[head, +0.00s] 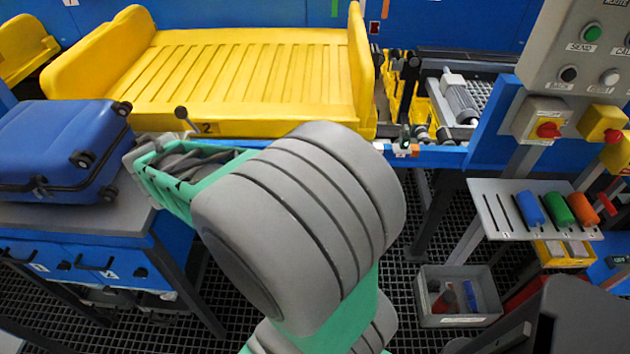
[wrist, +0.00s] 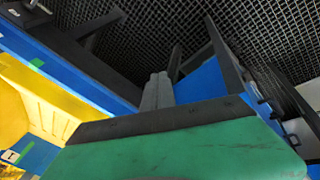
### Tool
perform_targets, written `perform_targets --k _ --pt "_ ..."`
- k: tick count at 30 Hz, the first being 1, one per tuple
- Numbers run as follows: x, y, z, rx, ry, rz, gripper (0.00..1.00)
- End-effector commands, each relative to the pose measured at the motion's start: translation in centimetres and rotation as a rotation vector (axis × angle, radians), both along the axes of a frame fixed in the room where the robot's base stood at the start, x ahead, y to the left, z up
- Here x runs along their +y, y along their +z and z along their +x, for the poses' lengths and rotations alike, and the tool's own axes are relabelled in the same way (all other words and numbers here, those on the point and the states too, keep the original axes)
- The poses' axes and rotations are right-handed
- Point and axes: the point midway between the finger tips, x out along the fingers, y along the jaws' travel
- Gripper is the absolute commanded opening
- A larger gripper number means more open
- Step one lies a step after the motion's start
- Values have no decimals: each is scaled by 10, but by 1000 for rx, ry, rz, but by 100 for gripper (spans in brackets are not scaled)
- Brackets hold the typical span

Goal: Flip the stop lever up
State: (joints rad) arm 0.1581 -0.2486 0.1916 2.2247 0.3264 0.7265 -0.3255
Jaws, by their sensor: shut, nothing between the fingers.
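A short lever with a dark round knob (head: 181,113) stands at the front edge of the conveyor in the head view, just in front of the yellow tray near the label 2. It looks like the stop lever; it points up and leans a little left. Its base is hard to make out. My gripper shows in the wrist view as two grey fingers (wrist: 158,84) pressed together with nothing between them. In the head view my forearm and wrist cover much of the middle, and the wrist end lies just below and left of the lever. The lever does not show clearly in the wrist view.
A large yellow tray (head: 240,75) sits on the conveyor. A blue suitcase (head: 50,150) lies on the left bench, close to my wrist. A control panel (head: 580,60) with knobs and a grey bin (head: 455,318) are at the right. Grated floor is open between.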

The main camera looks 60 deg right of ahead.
Motion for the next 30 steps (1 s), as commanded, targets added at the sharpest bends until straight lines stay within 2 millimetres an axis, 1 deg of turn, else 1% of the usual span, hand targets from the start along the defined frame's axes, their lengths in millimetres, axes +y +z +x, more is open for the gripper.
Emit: perform_targets --k 1,2,3,4,5,6,8,9,12,15,17,19,25,30 --pt "-49 -73 1 78 -39 -74 0" --pt "-78 -98 -1 122 -52 -124 0" --pt "-115 -132 -8 190 -66 -189 0" --pt "-143 -157 -17 248 -72 -237 0" --pt "-169 -182 -28 310 -76 -281 0" --pt "-202 -215 -46 399 -75 -338 0" --pt "-244 -260 -78 543 -62 -408 0" --pt "-265 -285 -101 638 -50 -445 0" --pt "-301 -329 -151 845 -9 -502 0" --pt "-316 -348 -181 975 26 -525 0" --pt "-320 -351 -189 1013 38 -532 0" --pt "-321 -350 -193 1030 44 -533 0" --pt "-321 -348 -192 1027 44 -533 0" --pt "-326 -353 -197 1027 42 -531 0"
